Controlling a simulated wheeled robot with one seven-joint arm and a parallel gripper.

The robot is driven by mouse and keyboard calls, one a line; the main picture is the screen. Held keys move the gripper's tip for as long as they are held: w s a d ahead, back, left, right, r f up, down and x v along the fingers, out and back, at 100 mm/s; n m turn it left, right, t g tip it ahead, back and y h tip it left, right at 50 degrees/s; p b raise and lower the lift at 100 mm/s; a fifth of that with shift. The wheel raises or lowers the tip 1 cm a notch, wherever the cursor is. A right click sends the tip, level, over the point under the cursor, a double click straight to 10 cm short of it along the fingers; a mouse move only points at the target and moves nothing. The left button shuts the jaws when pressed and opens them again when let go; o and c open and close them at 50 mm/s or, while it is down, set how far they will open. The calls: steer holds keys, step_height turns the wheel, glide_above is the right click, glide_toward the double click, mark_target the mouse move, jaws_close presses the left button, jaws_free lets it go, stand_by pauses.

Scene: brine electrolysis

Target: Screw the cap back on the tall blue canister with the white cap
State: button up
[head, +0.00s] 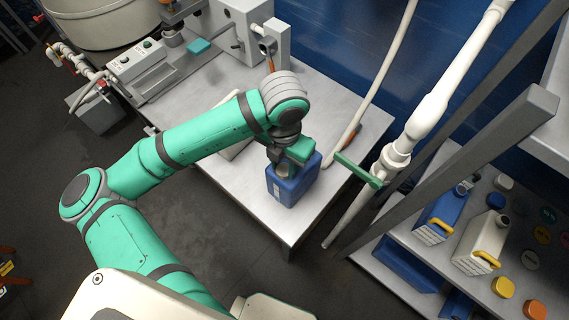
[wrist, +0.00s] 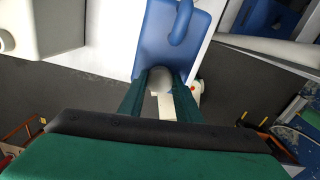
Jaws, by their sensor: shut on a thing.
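The tall blue canister (head: 288,190) stands upright near the front corner of the metal table. Its blue top and looped handle show in the wrist view (wrist: 152,45). My gripper (head: 284,165) is right over the canister's top, pointing down. The cap is at or just over the neck. The neck is hidden, and I cannot tell whether the cap is seated on it.
The metal table (head: 335,150) has bare room around the canister. A white pipe with a green valve handle (head: 358,170) and a grey post (head: 455,165) stand close on the right. A shelf beyond holds a blue (head: 440,215) and a white canister (head: 482,244) with yellow handles.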

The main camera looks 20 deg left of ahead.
steer(key=m, duration=0.2)
steer(key=shift+m, duration=0.4)
steer(key=o, duration=1.2)
steer(key=shift+o, duration=0.2)
steer(key=shift+r, duration=2.25)
